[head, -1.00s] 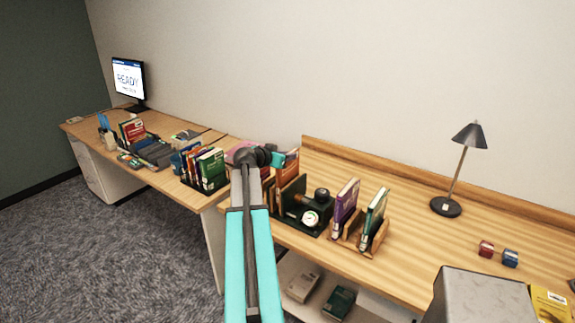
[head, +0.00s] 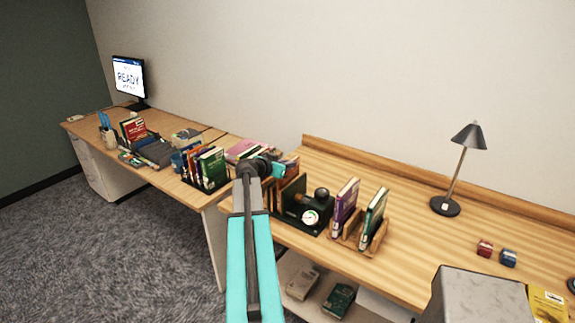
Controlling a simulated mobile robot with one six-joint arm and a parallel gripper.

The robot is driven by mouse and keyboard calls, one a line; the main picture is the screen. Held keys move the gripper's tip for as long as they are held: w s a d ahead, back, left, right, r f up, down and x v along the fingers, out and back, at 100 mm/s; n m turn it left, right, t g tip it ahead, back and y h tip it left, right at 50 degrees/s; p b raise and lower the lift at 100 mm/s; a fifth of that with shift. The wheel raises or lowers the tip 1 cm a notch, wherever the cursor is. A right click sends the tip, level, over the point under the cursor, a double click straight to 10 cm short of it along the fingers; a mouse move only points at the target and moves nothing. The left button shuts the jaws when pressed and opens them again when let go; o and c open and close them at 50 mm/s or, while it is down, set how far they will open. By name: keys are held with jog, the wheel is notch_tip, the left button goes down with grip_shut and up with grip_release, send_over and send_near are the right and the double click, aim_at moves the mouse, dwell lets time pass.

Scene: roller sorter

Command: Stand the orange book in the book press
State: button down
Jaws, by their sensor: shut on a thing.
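The orange book (head: 291,164) shows only in part, just right of my gripper and above the left end of the book press. My gripper (head: 278,169) is a small turquoise shape beyond the dark wrist of my arm. It is shut on the orange book, though its fingertips are mostly hidden. The book press (head: 299,222) is a dark green frame with a black knob and a round white gauge, at the left end of the right desk. Whether the book touches the press cannot be told.
A wooden rack (head: 368,245) with a purple book (head: 343,207) and a green book (head: 374,216) stands right of the press. A black lamp (head: 446,206) stands further right. The left desk holds a row of books (head: 208,170) and pink books (head: 250,150). The right desk's middle is clear.

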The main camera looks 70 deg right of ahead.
jog(key=c, duration=1.7)
grip_release()
jog(key=shift+r, duration=0.1)
jog(key=shift+w+a, duration=0.1)
jog(key=shift+a, duration=0.15)
jog(key=b+v, duration=0.4)
jog(key=v, duration=0.7)
jog(key=shift+w+a+r, duration=0.1)
jog(key=shift+a+r, duration=0.05)
jog(key=shift+r, duration=0.05)
